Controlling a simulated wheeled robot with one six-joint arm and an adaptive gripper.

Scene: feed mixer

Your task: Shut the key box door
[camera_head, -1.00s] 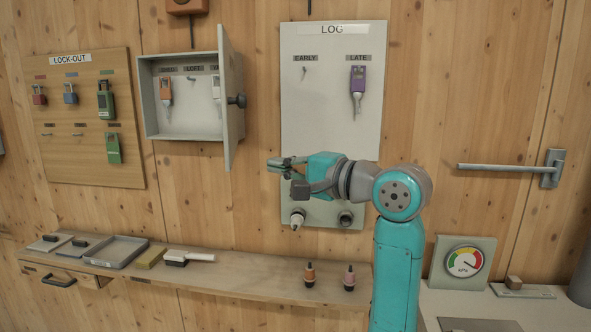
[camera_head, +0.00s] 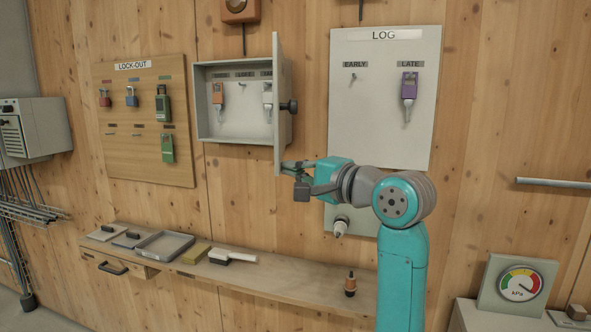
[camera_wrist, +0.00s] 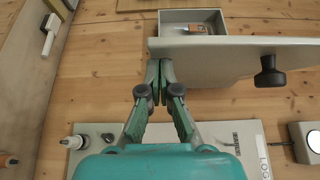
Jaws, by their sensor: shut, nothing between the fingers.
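The key box (camera_head: 232,137) hangs on the wooden wall in the head view. Its door (camera_head: 277,104) stands open, swung out toward me at the box's right side. A dark knob (camera_head: 290,107) sits on the door's right-hand face. Two keys with tags, one orange (camera_head: 217,93) and one white (camera_head: 266,95), hang inside. My gripper (camera_head: 284,168) is shut and empty, close by the door's lower edge. In the wrist view the closed fingertips (camera_wrist: 158,62) are at the end of the door (camera_wrist: 245,50) away from the knob (camera_wrist: 269,72); I cannot tell whether they touch.
The LOG board (camera_head: 383,120) with a purple key tag (camera_head: 409,86) is right of the door. The LOCK-OUT board (camera_head: 118,165) is to the left. Below, a shelf (camera_head: 285,278) carries a tray (camera_head: 164,246) and small items. Bare wall lies between box and shelf.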

